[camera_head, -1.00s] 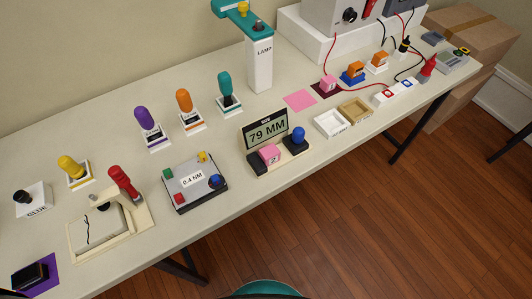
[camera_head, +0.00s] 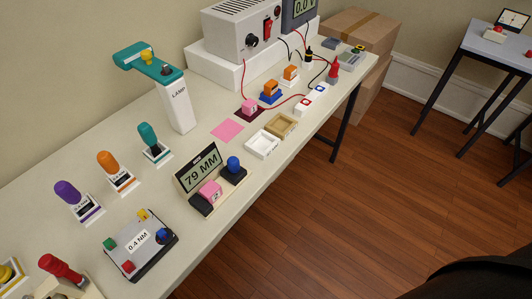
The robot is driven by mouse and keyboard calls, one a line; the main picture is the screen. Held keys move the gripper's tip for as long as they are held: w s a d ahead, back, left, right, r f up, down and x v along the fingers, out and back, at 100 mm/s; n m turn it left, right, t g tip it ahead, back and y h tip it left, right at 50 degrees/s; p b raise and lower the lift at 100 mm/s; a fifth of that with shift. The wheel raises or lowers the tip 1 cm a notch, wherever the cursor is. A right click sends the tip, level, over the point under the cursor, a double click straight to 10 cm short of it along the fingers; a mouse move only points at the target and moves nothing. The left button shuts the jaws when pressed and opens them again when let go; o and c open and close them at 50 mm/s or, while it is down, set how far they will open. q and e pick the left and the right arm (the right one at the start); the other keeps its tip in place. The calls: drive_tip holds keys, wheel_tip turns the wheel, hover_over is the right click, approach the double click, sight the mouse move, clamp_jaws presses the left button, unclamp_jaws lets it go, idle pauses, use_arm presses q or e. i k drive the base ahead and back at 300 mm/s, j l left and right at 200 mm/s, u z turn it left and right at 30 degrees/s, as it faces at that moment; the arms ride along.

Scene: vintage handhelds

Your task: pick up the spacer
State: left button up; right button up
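No label reading "spacer" is legible, so I cannot tell for sure which thing it is. One pink block (camera_head: 209,193) sits in the gauge (camera_head: 207,169) that reads 79 MM, beside a dark block with a blue knob (camera_head: 234,164). Neither of my grippers is in view.
Red and black leads cross the far end. Cardboard boxes (camera_head: 358,40) stand beyond it.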

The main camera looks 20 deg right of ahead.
sight(211, 191)
drive_tip(key=k+l, duration=0.1)
drive_tip(key=l, duration=0.3)
drive_tip(key=k+l, duration=0.15)
drive_tip(key=l, duration=0.2)
drive_tip(key=k+l+u, duration=0.1)
drive_tip(key=l, duration=0.3)
